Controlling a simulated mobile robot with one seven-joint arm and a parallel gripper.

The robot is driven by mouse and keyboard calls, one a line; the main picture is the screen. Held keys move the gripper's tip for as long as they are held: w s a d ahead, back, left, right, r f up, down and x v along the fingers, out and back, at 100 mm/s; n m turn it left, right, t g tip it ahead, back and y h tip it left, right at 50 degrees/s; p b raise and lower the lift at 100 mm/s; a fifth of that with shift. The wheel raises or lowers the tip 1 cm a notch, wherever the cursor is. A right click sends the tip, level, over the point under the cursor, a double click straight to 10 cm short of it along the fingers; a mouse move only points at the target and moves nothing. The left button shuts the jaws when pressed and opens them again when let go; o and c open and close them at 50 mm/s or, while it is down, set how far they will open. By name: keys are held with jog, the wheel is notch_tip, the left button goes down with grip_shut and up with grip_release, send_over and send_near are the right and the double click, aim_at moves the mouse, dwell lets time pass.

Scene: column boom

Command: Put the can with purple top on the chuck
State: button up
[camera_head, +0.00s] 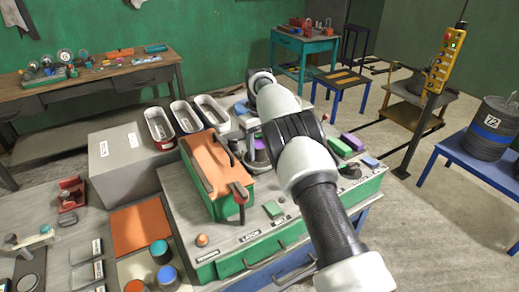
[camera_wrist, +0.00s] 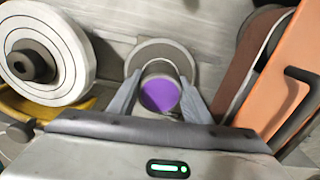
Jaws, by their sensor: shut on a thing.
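In the wrist view the can with the purple top (camera_wrist: 159,95) stands between the two fingers of my gripper (camera_wrist: 160,101), which is shut on its sides. A grey round disc (camera_wrist: 178,50), which looks like the chuck, lies directly behind and below the can. I cannot tell whether the can touches it or hangs just above it. In the head view a purple top (camera_head: 259,144) shows beside the orange-topped belt machine (camera_head: 208,158). My arm covers much of the area there, and my gripper cannot be made out clearly.
In the wrist view a pale wheel with a dark hub (camera_wrist: 42,55) stands left of the can, and the orange machine top (camera_wrist: 290,75) is close on the right. In the head view, cans with teal (camera_head: 158,249) and blue (camera_head: 167,275) tops stand front left.

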jog(key=shift+r, duration=0.1)
jog(key=o, duration=1.2)
